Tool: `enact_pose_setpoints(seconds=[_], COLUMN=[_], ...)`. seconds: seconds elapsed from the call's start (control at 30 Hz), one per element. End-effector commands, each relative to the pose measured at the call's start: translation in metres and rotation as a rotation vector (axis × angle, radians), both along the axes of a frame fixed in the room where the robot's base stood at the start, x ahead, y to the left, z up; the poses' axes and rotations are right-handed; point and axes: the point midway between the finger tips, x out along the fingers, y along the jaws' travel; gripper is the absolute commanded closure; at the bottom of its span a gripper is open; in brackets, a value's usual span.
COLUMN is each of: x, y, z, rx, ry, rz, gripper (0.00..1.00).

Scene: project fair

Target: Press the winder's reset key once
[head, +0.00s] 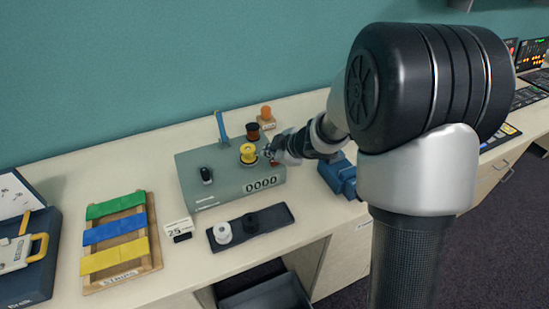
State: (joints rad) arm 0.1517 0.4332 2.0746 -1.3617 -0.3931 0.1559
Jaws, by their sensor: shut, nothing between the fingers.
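The winder is a grey-green box (215,193) on the table in the head view. It has a counter window (262,184) reading 0000 on its front, a yellow spool (248,153) on top and a black knob (206,175) at its left. My gripper (268,153) is shut and empty, at the right end of the winder's top, beside the yellow spool. A small red part (275,163) shows just under the gripper; I cannot tell if it is the reset key. I cannot tell whether the fingertips touch anything.
A dark tray (237,238) with a white and a black spool stands in front. A board with green, blue and yellow strips (155,255) lies left, near a small 25 card (176,228). A blue clamp-like object (340,178) is right of the winder. My arm hides the table's right part.

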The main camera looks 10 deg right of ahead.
Motion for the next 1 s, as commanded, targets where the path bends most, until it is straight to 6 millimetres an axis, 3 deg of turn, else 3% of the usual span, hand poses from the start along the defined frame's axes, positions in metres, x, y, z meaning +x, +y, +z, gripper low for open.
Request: enact_pose_setpoints(seconds=[0.53, 1.0], x=[0.000, 0.000], y=[0.000, 0.000], z=[0.010, 0.053], rx=[-0.001, -0.001], ry=[0.000, 0.000], rz=[0.001, 0.001], gripper=[1.00, 1.00])
